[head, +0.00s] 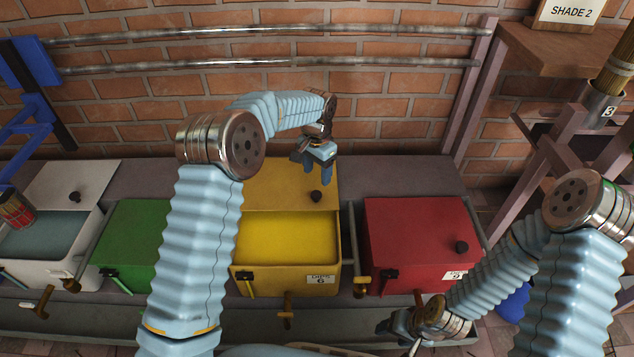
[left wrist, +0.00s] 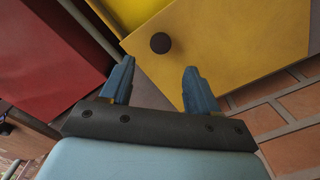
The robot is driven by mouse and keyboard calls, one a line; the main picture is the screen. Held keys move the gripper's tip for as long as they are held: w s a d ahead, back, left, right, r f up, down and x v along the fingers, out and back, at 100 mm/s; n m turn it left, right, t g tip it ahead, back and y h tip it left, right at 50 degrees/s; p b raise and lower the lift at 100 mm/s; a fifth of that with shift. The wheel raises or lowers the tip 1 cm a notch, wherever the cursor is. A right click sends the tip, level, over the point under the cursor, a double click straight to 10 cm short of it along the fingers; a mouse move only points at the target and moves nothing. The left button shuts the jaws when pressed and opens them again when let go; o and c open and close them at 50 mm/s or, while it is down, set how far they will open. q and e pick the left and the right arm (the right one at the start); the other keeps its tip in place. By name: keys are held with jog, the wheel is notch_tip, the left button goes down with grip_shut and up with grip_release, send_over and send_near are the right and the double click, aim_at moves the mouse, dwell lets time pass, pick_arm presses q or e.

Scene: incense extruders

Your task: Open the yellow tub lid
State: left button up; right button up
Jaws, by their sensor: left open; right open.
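The yellow tub (head: 285,279) stands in the middle of a row of tubs, with yellow contents showing inside. Its yellow lid (head: 262,189) is raised and leans back toward the brick wall, with a dark round knob (head: 316,196) on it. My left gripper (head: 313,170) is open and empty, just above the knob in the head view. In the left wrist view its two blue fingertips (left wrist: 158,85) are apart, with the lid (left wrist: 225,50) and knob (left wrist: 160,43) beyond them. My right gripper (head: 398,332) is low in front of the red tub, its fingers partly hidden.
A red tub (head: 410,240) with a shut lid is to the right and a green tub (head: 130,232) with a shut lid to the left. A white tub (head: 45,245) at far left is open. Taps stick out along the front. A brick wall (head: 400,110) with metal rails is behind.

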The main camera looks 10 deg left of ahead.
pick_arm(q)
notch_tip(320, 180, up, 6)
jog(key=shift+r+p, duration=0.2)
jog(key=shift+p, duration=0.15)
